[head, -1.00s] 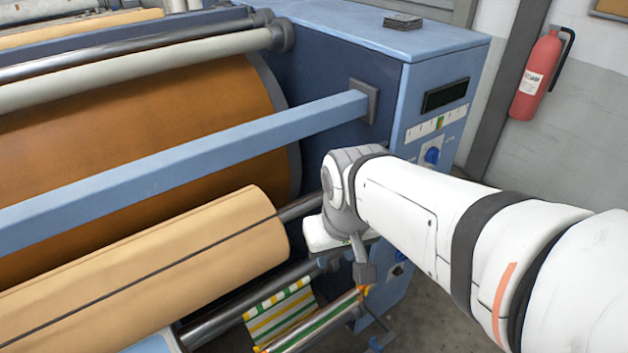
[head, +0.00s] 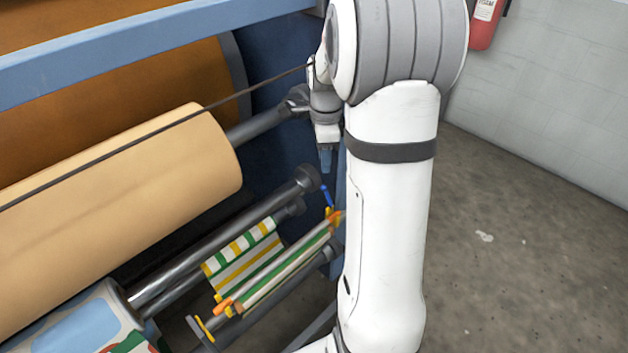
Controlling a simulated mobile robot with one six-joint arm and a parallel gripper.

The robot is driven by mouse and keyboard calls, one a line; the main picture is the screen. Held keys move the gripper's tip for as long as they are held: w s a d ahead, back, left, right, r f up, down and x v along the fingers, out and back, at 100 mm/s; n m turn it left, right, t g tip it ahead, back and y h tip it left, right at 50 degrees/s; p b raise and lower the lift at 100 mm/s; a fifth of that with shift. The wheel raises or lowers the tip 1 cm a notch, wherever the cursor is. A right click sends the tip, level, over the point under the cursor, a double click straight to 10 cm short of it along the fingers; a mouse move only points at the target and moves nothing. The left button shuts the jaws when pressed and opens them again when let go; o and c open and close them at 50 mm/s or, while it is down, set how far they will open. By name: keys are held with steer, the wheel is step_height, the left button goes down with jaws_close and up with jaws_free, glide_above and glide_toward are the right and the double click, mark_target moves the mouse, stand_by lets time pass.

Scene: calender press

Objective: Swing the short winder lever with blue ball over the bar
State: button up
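A small blue piece (head: 327,194) shows at the right end of the winder, just above an orange part (head: 331,213). It may belong to the short lever; I cannot make out a ball on it. A bar wound with striped cloth (head: 285,265) runs slantwise below, with orange at both ends. My gripper (head: 326,158) points down above the blue piece, with a small gap between them in the picture. Its fingers are seen edge-on and too small to tell whether they are apart. My arm hides what lies right of the winder's end.
A tan roll (head: 120,215) and a steel roller (head: 225,240) lie left of my gripper. A blue crossbeam (head: 150,45) spans above. A yellow-tipped lever (head: 205,330) stands at the lower left. The concrete floor (head: 520,240) at right is clear.

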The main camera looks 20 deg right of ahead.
mark_target(324, 186)
steer(key=shift+w+d+f+m, duration=0.1)
steer(key=shift+f+m, duration=0.05)
steer(key=shift+f, duration=0.35)
steer(key=shift+d+f+m, duration=0.1)
steer(key=shift+f+m, duration=0.05)
steer(key=shift+f, duration=0.3)
step_height(324, 186, down, 6)
steer(key=shift+f+b, duration=0.25)
steer(key=shift+b, duration=0.65)
steer(key=shift+s+a, duration=0.1)
steer(key=shift+s, duration=0.1)
steer(key=shift+c, duration=0.4)
jaws_close()
